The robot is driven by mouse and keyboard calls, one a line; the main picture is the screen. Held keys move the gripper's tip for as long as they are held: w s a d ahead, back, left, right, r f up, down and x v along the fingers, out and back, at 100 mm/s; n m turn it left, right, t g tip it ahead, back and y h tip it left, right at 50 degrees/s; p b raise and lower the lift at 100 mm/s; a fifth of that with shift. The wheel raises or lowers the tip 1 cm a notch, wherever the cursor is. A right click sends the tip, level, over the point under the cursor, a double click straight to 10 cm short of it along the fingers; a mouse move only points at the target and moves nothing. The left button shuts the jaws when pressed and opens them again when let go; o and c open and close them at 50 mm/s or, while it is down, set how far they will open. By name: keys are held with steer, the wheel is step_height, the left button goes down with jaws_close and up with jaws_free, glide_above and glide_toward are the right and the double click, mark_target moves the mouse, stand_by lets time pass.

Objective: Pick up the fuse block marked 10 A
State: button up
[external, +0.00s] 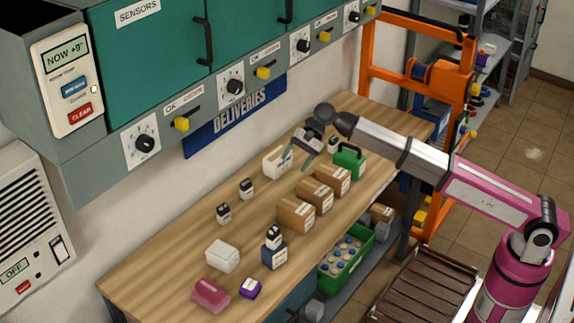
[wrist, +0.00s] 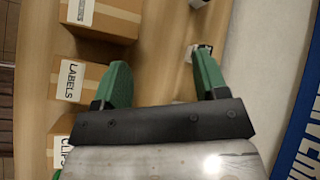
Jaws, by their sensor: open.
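Several small black-and-white blocks, which look like fuse blocks, stand on the wooden workbench (external: 165,245). One block (external: 224,213) and another block (external: 246,188) stand left of centre. A third block (external: 274,236) is on a dark blue box (external: 274,256). Another block (external: 333,144) is beyond my gripper. No 10 A marking is legible. A partly cut-off dark-and-white thing (wrist: 198,3) shows at the top.
Cardboard boxes (external: 296,215) line the bench's front side, with a green case (external: 349,162) beyond. A white box (external: 222,256), a pink item (external: 210,294) and a purple item (external: 250,289) are at the near end. Teal cabinets (external: 150,60) overhang the back.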

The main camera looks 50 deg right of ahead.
steer(key=w+a+f+m+y, duration=0.2)
steer(key=w+a+f+m, duration=0.1)
steer(key=w+a, duration=0.35)
steer(key=m+t, duration=0.1)
steer(key=m, duration=0.1)
glide_toward(224, 208)
steer(key=a+f, duration=0.1)
steer(key=w+a, duration=0.1)
steer(key=shift+w+a+f+y, duration=0.1)
steer(key=shift+a+f+y, duration=0.15)
steer(key=shift+f+y, duration=0.15)
steer(key=shift+s+x, duration=0.15)
steer(key=shift+x, duration=1.2)
steer(key=shift+s+x, duration=0.15)
steer(key=shift+x, duration=1.15)
steer(key=shift+f, duration=0.2)
steer(key=c, duration=1.1)
